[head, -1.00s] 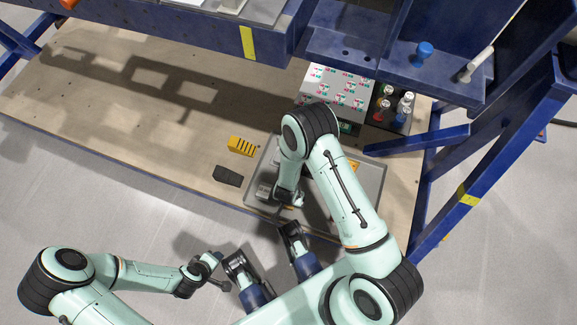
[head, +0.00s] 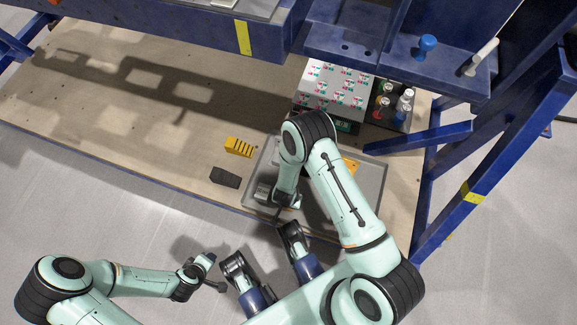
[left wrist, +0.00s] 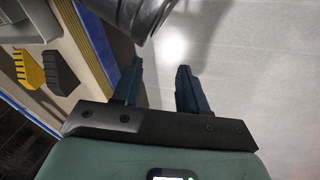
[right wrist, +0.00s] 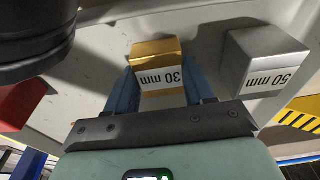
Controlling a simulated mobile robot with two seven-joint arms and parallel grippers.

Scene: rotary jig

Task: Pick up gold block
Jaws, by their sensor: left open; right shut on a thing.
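The gold block (right wrist: 158,53), labelled "30 mm", sits between the fingers of my right gripper (right wrist: 160,88) in the right wrist view. The right gripper is shut on it, over the grey tray. In the head view my right arm mostly hides the gold block and the right fingertips. My left gripper (left wrist: 160,85) is open and empty over the bare floor, away from the tray; it also shows in the head view (head: 215,274).
A silver block (right wrist: 265,60) labelled "50 mm" is right beside the gold one. The grey tray (head: 372,185) lies on the wooden board. A yellow slotted piece (head: 240,147) and a black piece (head: 225,177) lie left of it. A blue frame (head: 440,190) stands at right.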

